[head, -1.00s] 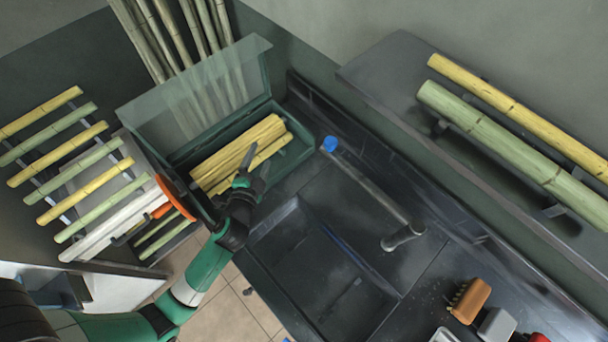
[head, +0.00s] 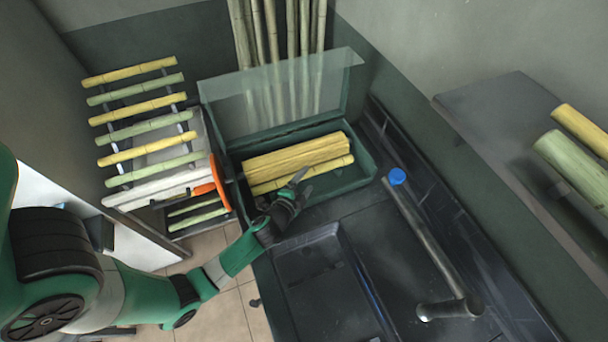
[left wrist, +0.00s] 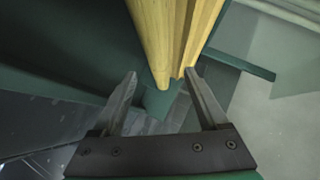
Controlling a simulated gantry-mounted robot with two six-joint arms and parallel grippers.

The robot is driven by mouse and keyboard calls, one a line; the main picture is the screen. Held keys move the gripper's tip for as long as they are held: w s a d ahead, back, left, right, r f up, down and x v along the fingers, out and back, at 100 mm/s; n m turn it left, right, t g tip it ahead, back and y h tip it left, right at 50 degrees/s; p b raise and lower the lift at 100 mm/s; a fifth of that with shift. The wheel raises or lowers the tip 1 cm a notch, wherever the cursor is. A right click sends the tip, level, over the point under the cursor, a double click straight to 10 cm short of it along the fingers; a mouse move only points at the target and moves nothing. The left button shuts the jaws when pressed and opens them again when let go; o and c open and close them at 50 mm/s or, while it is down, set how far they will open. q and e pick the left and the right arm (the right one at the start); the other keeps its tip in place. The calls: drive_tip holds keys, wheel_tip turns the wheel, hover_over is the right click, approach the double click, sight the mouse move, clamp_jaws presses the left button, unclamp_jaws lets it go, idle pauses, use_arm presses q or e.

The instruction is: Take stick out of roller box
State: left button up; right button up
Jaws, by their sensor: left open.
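The roller box (head: 350,180) is a dark green box with a raised see-through lid (head: 225,108), at the upper middle of the head view. Several yellow sticks lie inside it, a bundle (head: 290,158) and a single stick (head: 318,172) along its near side. My left gripper (head: 292,188) is at the near wall of the box, close to the single stick. In the left wrist view its two fingers (left wrist: 160,88) are spread apart with nothing held between them. The ends of yellow sticks (left wrist: 165,45) show just beyond the fingertips. My right gripper is out of view.
A rack of yellow and green canes (head: 145,120) stands left of the box. An orange-rimmed part (head: 218,183) sits between them. A sunken tray (head: 325,290) and a blue-tipped rod (head: 430,240) lie on the dark counter. Tall canes (head: 280,40) lean behind the box.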

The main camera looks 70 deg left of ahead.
sight(311, 175)
use_arm(q)
drive_tip(key=b+x, duration=0.1)
drive_tip(key=x, duration=0.4)
drive_tip(key=shift+s+a+f, duration=0.1)
clamp_jaws()
